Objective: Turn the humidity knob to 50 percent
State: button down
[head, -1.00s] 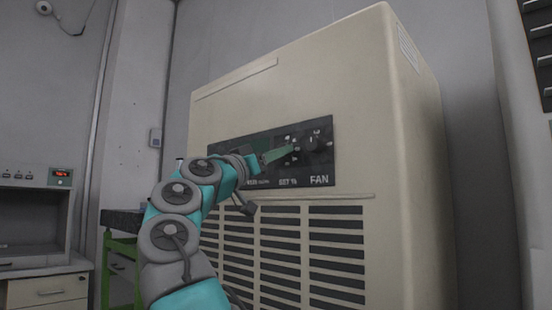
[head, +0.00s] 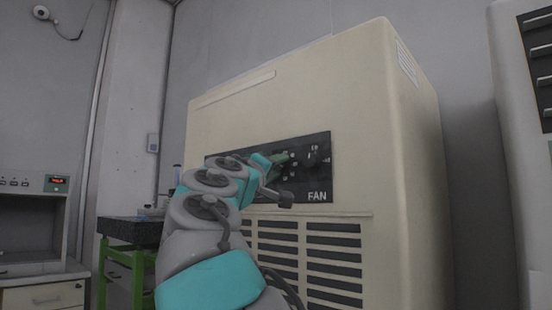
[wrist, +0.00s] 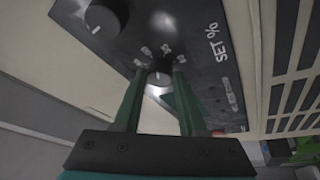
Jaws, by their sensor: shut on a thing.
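The humidity knob (wrist: 160,70), a small dark knob with a white pointer mark, sits on the black control panel (wrist: 205,75) beside the label "SET %". Small markings surround it in the wrist view; their numbers are too blurred to read. My gripper (wrist: 160,77) has its two green fingers on either side of this knob and is shut on it. In the head view my gripper (head: 284,158) is at the panel (head: 322,180), left of the fan knob. My arm hides the panel's left part and the humidity knob there.
The larger fan knob (wrist: 107,16) is close beside the gripped knob; in the head view "FAN" is printed below it. The panel belongs to a beige cabinet (head: 400,120) with dark vents (head: 333,257) below. A green-legged table (head: 130,232) stands at left.

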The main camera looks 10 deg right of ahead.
jog(key=n+y, duration=0.1)
jog(key=n, duration=0.2)
jog(key=n+y, duration=0.1)
jog(key=n, duration=0.2)
jog(key=shift+r+p, duration=0.2)
jog(key=shift+p, duration=0.2)
jog(key=shift+s+r, duration=0.1)
jog(key=shift+c, duration=2.4)
grip_release()
jog(key=shift+g+y, duration=0.3)
jog(key=b+v, duration=0.1)
jog(key=v, duration=0.6)
jog(key=shift+s+a, duration=0.15)
jog(key=shift+s, duration=0.2)
